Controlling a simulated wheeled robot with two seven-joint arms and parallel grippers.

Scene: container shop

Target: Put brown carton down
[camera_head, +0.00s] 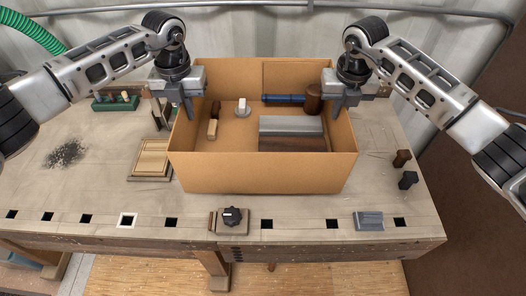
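The brown carton (265,174) is an open-topped box, upright over the middle of the workbench. Several tools lie inside it, among them a mallet with a blue handle (284,99), a grey and dark brown block (290,131) and a small brush-like tool (213,124). My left gripper (187,108) is at the carton's left wall, with its fingers at the top rim. My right gripper (335,103) is at the right wall in the same way. Both seem closed on the rims, though the far finger of each is partly hidden. I cannot tell whether the carton's base touches the bench.
The workbench (90,185) has square holes along its front edge. A wooden block with a black knob (232,217) and a grey metal block (369,221) lie in front. A wooden tray (151,158) is on the left, two dark pegs (405,169) on the right. A green rack (116,100) stands back left.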

